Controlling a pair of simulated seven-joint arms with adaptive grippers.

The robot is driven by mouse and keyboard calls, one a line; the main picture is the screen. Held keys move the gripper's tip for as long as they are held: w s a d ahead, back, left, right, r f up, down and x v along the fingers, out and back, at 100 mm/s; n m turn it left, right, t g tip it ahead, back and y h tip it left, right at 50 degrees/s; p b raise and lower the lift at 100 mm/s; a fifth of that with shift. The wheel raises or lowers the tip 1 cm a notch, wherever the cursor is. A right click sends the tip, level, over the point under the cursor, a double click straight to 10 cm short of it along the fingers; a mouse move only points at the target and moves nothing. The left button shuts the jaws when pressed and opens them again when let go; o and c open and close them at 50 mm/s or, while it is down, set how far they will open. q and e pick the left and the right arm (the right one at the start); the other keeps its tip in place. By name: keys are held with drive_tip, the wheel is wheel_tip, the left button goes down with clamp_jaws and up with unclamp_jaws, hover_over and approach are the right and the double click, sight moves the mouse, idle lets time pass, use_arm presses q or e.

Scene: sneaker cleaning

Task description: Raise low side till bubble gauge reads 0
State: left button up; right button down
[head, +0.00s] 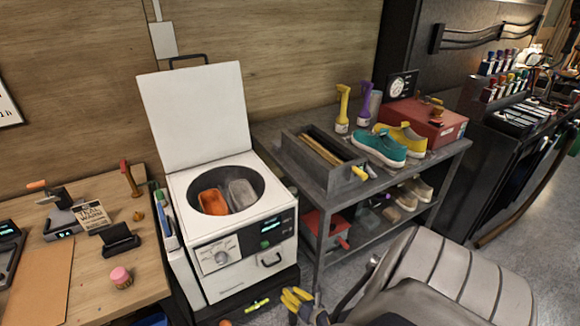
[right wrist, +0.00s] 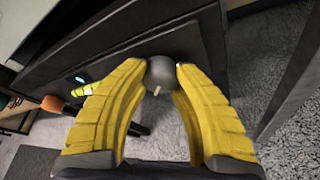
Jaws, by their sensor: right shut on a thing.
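The white machine (head: 245,255) with its lid raised stands on a dark base (head: 285,285). A yellow-green bubble gauge (head: 257,305) sits on the front of this base; it also shows in the right wrist view (right wrist: 88,89), where its bubble is too small to read. My right gripper (head: 294,299) has yellow ribbed fingers and is at the base's front right. In the right wrist view its fingertips (right wrist: 162,72) are shut on a round grey knob (right wrist: 160,73) at the base's dark front. My left gripper is not in view.
An orange knob (right wrist: 53,103) on a dark stem is left of my right fingers. A grey shelf (head: 317,255) with shoes and bottles stands right of the machine. A wooden bench (head: 90,270) stands left. A grey padded seat (head: 455,270) is at the lower right.

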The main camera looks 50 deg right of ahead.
idle(0.4)
drive_tip(key=c, duration=0.9)
unclamp_jaws()
drive_tip(key=shift+s, duration=0.1)
drive_tip(key=v, duration=1.1)
drive_tip(key=shift+s, duration=0.35)
drive_tip(key=shift+r, duration=0.1)
